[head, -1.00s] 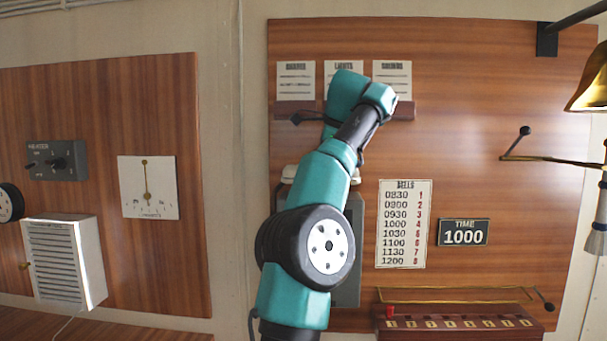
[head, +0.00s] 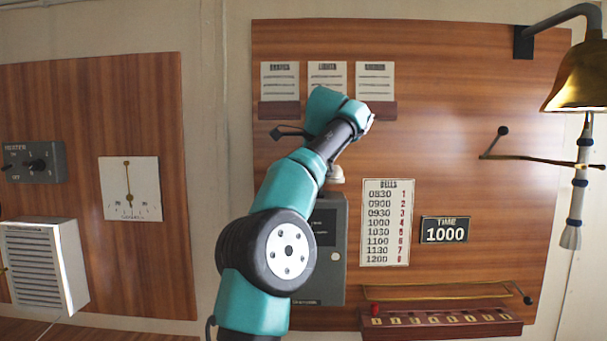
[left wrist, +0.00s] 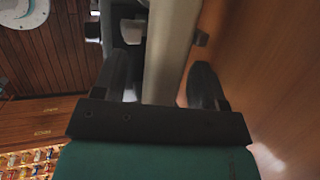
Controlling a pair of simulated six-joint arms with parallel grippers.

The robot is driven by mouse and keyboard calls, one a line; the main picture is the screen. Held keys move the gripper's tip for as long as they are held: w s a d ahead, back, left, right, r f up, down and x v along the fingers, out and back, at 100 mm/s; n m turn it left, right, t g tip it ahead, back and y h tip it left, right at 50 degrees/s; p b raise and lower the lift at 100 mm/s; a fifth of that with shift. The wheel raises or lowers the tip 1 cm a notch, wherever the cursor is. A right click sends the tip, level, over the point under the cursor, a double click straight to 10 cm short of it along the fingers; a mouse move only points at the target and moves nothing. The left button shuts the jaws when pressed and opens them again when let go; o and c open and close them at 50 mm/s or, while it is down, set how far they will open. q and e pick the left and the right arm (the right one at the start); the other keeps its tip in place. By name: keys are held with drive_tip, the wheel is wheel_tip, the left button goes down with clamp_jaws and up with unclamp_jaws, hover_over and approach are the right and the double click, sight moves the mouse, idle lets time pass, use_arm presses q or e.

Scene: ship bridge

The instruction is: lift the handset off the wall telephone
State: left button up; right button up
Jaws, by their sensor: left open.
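The wall telephone (head: 331,262) is a dark grey box on the wood panel, partly covered by my left arm. A pale end of its handset (head: 336,177) shows at the box's top, just below my left wrist; the rest is hidden. In the left wrist view my left gripper (left wrist: 162,64) is open. A pale grey upright shape (left wrist: 168,50) stands between its two dark fingers; I cannot tell whether it is the handset or the box. My right gripper is not in view.
A wooden ledge with notice sheets (head: 327,78) is beside my wrist. The bells chart (head: 387,222) and time plate (head: 445,230) are right of the telephone. A brass bell (head: 578,80) hangs at right. A red-brown rack (head: 440,323) is below.

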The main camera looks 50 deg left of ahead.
use_arm(q)
drive_tip(key=shift+c, duration=0.5)
clamp_jaws()
drive_tip(key=shift+r, duration=0.1)
